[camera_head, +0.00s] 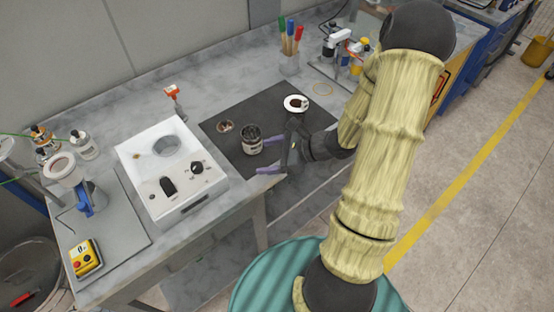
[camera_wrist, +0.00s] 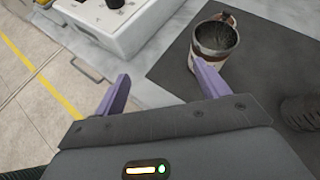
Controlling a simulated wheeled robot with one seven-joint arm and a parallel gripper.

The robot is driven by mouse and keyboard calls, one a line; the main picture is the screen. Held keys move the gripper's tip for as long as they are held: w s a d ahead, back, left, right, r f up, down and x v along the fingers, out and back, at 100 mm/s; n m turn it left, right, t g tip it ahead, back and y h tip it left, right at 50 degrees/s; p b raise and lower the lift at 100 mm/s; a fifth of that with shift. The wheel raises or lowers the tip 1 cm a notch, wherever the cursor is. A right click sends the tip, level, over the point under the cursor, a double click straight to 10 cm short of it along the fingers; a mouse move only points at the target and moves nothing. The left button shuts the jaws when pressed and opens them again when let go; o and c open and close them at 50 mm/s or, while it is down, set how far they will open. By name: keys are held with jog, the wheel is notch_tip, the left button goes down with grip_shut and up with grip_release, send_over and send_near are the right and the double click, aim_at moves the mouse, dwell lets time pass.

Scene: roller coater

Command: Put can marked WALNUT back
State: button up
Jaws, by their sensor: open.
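An open metal can (camera_head: 252,140) with a pale label stands upright on the dark mat (camera_head: 232,160). It also shows in the wrist view (camera_wrist: 205,66), at the upper right; the lettering on its label cannot be read. My gripper (camera_head: 271,157) is open and empty, with its purple fingers pointing left, just right of and in front of the can. In the wrist view my gripper (camera_wrist: 161,84) has the can beyond its right fingertip, not centred between the fingers. That fingertip overlaps the can in the picture; I cannot tell if they touch.
A white machine (camera_head: 181,178) with a round opening and knobs stands left of the mat. A small round brown item (camera_head: 226,126) and a white dish (camera_head: 296,103) with dark contents lie on the mat. Bottles (camera_head: 84,145) stand far left.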

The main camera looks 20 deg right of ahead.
jog(key=s+a+r+n+g+h, duration=0.2)
jog(key=s+a+n+g+h, duration=0.2)
jog(key=s+n+g, duration=0.6)
notch_tip(320, 180, up, 6)
jog(key=d+n+t+h, duration=0.2)
jog(key=n+t+h, duration=0.3)
jog(key=n, duration=0.8)
jog(key=shift+w+t+h, duration=0.3)
jog(key=shift+t+h, duration=0.1)
jog(key=shift+h, duration=0.1)
